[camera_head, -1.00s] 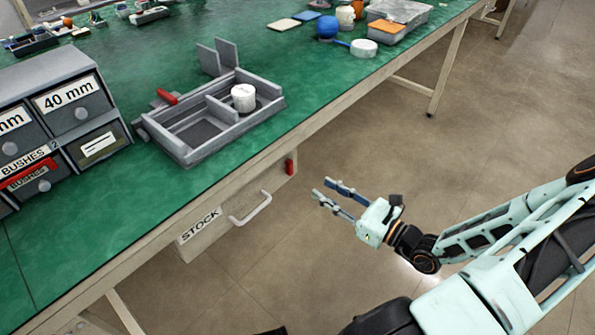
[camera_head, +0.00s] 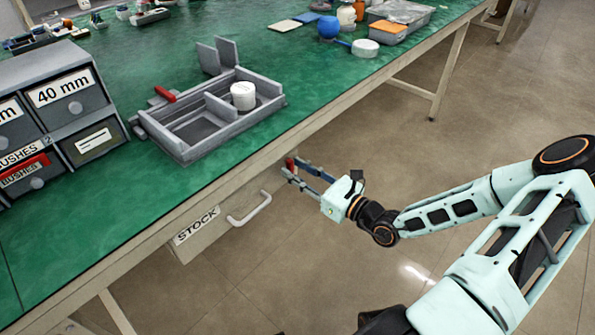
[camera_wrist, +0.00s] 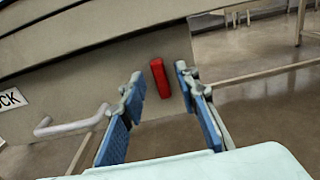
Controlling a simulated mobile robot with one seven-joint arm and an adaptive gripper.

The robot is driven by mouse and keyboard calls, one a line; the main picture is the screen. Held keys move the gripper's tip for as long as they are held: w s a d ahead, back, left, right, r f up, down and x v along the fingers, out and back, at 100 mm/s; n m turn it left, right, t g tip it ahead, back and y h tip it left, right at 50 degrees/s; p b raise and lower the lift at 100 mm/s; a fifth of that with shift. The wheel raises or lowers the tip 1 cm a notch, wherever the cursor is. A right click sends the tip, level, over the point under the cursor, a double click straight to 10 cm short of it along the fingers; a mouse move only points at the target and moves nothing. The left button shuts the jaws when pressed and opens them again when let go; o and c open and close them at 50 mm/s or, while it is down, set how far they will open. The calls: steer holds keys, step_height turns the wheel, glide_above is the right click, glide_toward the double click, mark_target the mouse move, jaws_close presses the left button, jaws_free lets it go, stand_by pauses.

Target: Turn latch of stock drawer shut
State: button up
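The stock drawer (camera_head: 207,229) hangs under the front edge of the green bench, with a white STOCK label and a pale bar handle (camera_head: 249,210). Its red latch (camera_wrist: 160,78) shows in the wrist view as an upright, slightly tilted bar on the grey front. In the head view the latch (camera_head: 290,163) is partly hidden by my fingers. My gripper (camera_head: 303,172) is at the drawer's right end. In the wrist view my gripper (camera_wrist: 158,95) is open, with one blue-padded finger on each side of the latch. Whether a finger touches it I cannot tell.
The bench edge (camera_head: 225,172) runs just above the drawer. The handle (camera_wrist: 70,126) lies left of my fingers in the wrist view. A grey tray (camera_head: 180,154) with a white canister (camera_head: 243,96) stands on the bench. The floor to the right is clear.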

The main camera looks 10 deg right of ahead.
jaws_close()
steer(key=shift+r+n+p, duration=0.1)
steer(key=shift+n+p, duration=0.25)
steer(key=shift+n, duration=0.05)
steer(key=shift+a+n+p, duration=0.1)
steer(key=shift+n+p, duration=0.6)
steer(key=shift+n, duration=0.2)
steer(key=n+p, duration=0.1)
steer(key=n, duration=0.3)
steer(key=shift+s+a+n+p, duration=0.1)
steer(key=shift+n+p, duration=0.2)
steer(key=shift+p, duration=0.1)
steer(key=n, duration=0.5)
steer(key=shift+f, duration=0.2)
steer(key=n+b, duration=0.1)
steer(key=n, duration=0.4)
steer(key=shift+f+n, duration=0.15)
steer(key=shift+n, duration=0.25)
